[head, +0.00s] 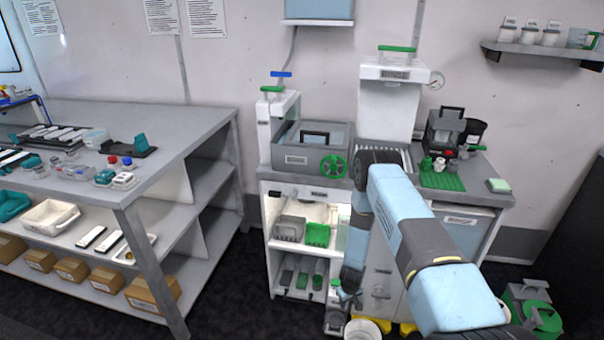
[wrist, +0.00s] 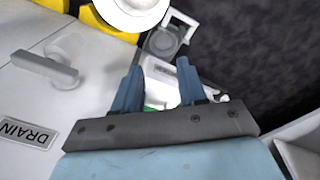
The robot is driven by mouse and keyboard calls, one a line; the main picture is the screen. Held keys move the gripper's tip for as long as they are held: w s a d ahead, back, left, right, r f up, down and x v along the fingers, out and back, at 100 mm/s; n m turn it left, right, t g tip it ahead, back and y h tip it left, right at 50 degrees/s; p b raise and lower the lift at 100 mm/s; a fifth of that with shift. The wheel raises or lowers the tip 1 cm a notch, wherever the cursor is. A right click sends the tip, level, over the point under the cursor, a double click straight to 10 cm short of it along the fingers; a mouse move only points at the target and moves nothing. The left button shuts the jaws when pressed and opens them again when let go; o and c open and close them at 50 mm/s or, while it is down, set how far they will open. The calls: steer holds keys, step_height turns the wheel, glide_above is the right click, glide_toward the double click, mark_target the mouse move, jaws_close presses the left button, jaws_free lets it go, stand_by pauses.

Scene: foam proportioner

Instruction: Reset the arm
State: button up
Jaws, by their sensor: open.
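My arm (head: 405,225) reaches in from the lower right, bends at an elbow above the worktop and hangs down in front of the white cabinet. My gripper (head: 348,294) points down near the floor, beside the cabinet's lower front. In the wrist view my gripper (wrist: 158,84) has its two blue fingers apart with nothing held between them. A small white and green item (wrist: 158,88) shows beyond the fingers, partly hidden by them. I cannot tell how far below them it is.
A white bucket (head: 367,331) stands on the floor close to my gripper. The drain handle (wrist: 45,68) juts from the cabinet front. The open cabinet shelf (head: 300,268) is left of my arm.

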steer(key=w+a+r+t+y, duration=0.1)
steer(key=w+r, duration=0.4)
steer(key=r, duration=0.9)
steer(key=w+r, duration=0.4)
steer(key=r, duration=0.9)
step_height(320, 180, up, 25)
steer(key=s+m+t, duration=0.1)
steer(key=s+m, duration=0.1)
steer(key=s, duration=0.1)
steer(key=s+d+r+t, duration=0.1)
steer(key=s+r, duration=0.7)
steer(key=r, duration=0.3)
steer(key=s+d+r, duration=0.1)
steer(key=s+r, duration=0.7)
steer(key=r, duration=0.2)
steer(key=s+d+r+m, duration=0.1)
steer(key=s+r, duration=0.1)
steer(key=s, duration=0.5)
steer(key=s+d+r+m+t, duration=0.1)
steer(key=s+r, duration=0.2)
steer(key=s, duration=0.4)
steer(key=s+d+r, duration=0.1)
steer(key=s+r, duration=0.1)
steer(key=s, duration=0.5)
steer(key=shift+r+m+h, duration=0.25)
steer(key=shift+m+h, duration=0.05)
steer(key=shift+m, duration=0.1)
